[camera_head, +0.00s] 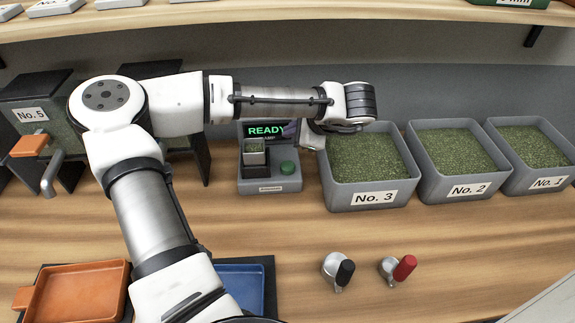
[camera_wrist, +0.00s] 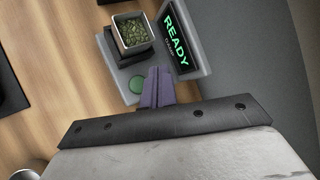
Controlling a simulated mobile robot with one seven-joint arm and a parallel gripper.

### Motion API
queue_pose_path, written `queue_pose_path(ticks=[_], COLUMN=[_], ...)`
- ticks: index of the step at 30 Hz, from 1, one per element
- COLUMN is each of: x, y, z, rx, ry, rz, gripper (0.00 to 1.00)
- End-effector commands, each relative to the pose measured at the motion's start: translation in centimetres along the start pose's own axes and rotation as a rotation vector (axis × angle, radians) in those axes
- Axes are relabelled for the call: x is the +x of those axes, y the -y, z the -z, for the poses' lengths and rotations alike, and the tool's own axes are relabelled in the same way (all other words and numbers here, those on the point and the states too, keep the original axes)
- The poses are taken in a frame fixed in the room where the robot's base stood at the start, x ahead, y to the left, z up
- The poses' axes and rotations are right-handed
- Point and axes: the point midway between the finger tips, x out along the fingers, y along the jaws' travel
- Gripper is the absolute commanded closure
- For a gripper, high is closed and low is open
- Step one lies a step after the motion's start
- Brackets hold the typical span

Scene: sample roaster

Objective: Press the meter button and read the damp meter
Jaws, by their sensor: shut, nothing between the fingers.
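The damp meter (camera_head: 255,186) is a grey box on the table, left of bin No. 3. Its dark screen (camera_head: 266,131) shows "READY" in green; smaller text below is too small to read for certain. The screen also shows in the wrist view (camera_wrist: 176,37). A small square cup (camera_head: 254,153) of green beans sits on the meter. The green button (camera_head: 288,168) is on its right front; in the wrist view it is a round disc (camera_wrist: 138,85). My gripper (camera_wrist: 154,78) is shut and empty, its purple fingertips beside the button. I cannot tell whether they touch it.
Grey bins of green beans stand to the right: No. 3 (camera_head: 373,196), No. 2 (camera_head: 466,188) and No. 1 (camera_head: 546,182). A black-handled scoop (camera_head: 338,270) and a red-handled one (camera_head: 398,267) lie in front. An orange tray (camera_head: 78,292) and No. 5 container (camera_head: 36,112) are left.

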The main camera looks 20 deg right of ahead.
Motion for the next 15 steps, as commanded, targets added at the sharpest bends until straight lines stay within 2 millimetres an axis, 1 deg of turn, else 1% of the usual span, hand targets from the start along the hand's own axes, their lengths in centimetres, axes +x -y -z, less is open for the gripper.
queue_pose_path(ticks=[15], x=[4.8], y=[-3.6], z=[3.6], rx=[0.0], ry=[-0.002], rz=[-0.002], gripper=[1.0])
